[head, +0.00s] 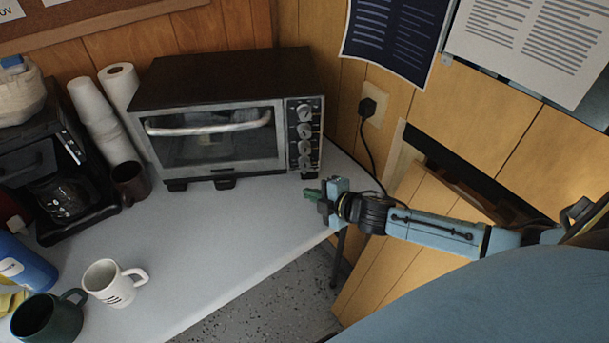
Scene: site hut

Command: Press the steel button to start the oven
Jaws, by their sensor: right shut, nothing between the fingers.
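The toaster oven (220,120) stands on the grey counter with its glass door closed. Its control panel (305,135) on the right side of the front carries several round steel-coloured controls in a column. Which of them is the steel button is too small to tell; the lowest round control (304,162) sits near the panel's bottom. My right gripper (313,194) is shut and empty, with its fingers pointing left. In the picture it is just below the panel, apart from the controls, near the counter's right edge. My left gripper is not in view.
A coffee maker (60,170), stacked cups (95,115), a paper roll (120,87) and a brown mug (130,183) stand left of the oven. A white mug (110,284) and a green mug (45,318) are at front left. The counter before the oven is clear. A plug cord (369,150) hangs behind my right arm.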

